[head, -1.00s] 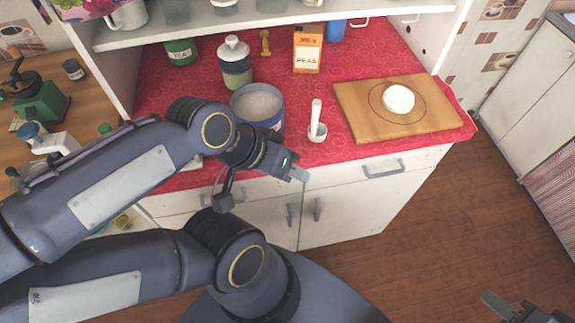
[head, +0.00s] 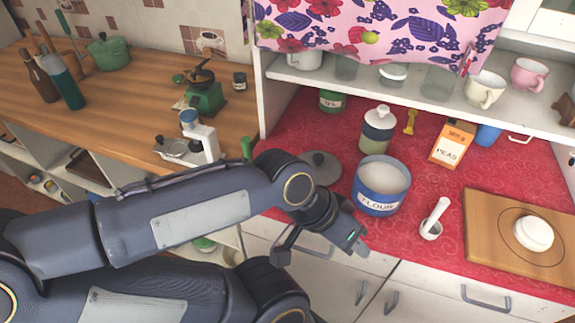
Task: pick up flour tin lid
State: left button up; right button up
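The grey round lid with a small knob (head: 321,162) lies on the red counter, just left of the blue flour tin (head: 378,203). My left arm hides part of its near side. The tin stands upright, uncovered, with white flour inside. My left gripper (head: 360,246) is in front of the counter's near edge, below and right of the lid and apart from it. Its fingers are small and seen at an angle, so their opening does not show; I see nothing held. My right gripper is out of view.
A white mortar with pestle (head: 433,222) and a wooden board (head: 487,225) stand right of the tin. A cream and green canister (head: 378,134) and orange peas box (head: 452,146) stand behind. A shelf (head: 400,90) overhangs the counter's back.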

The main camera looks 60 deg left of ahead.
aim_at(328, 168)
jog(key=u, duration=1.7)
